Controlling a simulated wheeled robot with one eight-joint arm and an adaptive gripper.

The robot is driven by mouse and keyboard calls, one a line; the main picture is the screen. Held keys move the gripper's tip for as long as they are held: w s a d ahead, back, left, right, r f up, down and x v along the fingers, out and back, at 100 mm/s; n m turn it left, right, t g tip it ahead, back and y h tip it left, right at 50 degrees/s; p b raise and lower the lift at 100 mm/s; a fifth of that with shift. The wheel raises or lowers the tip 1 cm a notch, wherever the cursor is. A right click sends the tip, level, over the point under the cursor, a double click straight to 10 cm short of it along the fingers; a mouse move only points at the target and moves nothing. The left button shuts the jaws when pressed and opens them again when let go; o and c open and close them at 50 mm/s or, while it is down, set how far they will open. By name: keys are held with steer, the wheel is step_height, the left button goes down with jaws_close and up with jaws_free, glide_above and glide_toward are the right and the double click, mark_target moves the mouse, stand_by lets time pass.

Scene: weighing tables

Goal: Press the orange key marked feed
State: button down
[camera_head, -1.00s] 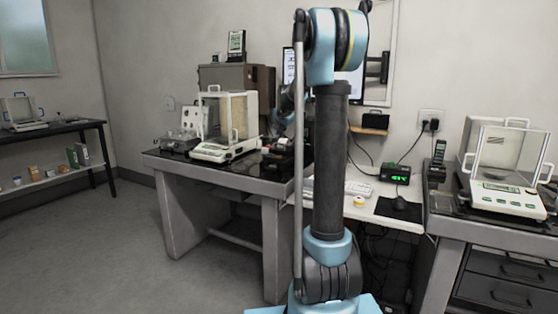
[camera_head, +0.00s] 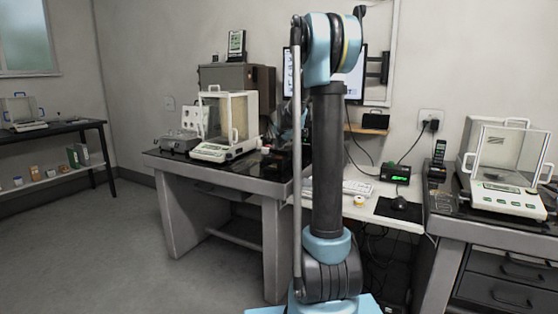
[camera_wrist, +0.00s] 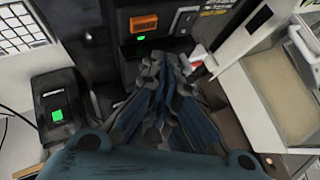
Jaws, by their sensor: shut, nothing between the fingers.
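In the wrist view an orange key (camera_wrist: 143,22) sits on the face of a black device (camera_wrist: 112,55), near the top of the picture. Any lettering on the key is too small to read. A grey key (camera_wrist: 184,19) is to its right, and a small green light (camera_wrist: 141,38) is just below it. My gripper (camera_wrist: 160,62) is shut and empty, its fingertips below and slightly right of the orange key in the picture. The fingertips appear apart from the key. In the head view my arm hides most of the gripper and the device.
A glass-sided balance (camera_head: 225,128) stands on the left weighing table (camera_head: 165,160); part of it also shows at right in the wrist view (camera_wrist: 272,92). A small black unit with a green light (camera_wrist: 62,108) is at left there. Another balance (camera_head: 508,170) stands far right.

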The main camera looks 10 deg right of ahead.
steer(key=shift+f, duration=1.1)
steer(key=shift+f, duration=0.7)
stand_by(1.4)
steer(key=shift+r, duration=0.8)
steer(key=shift+r, duration=2.5)
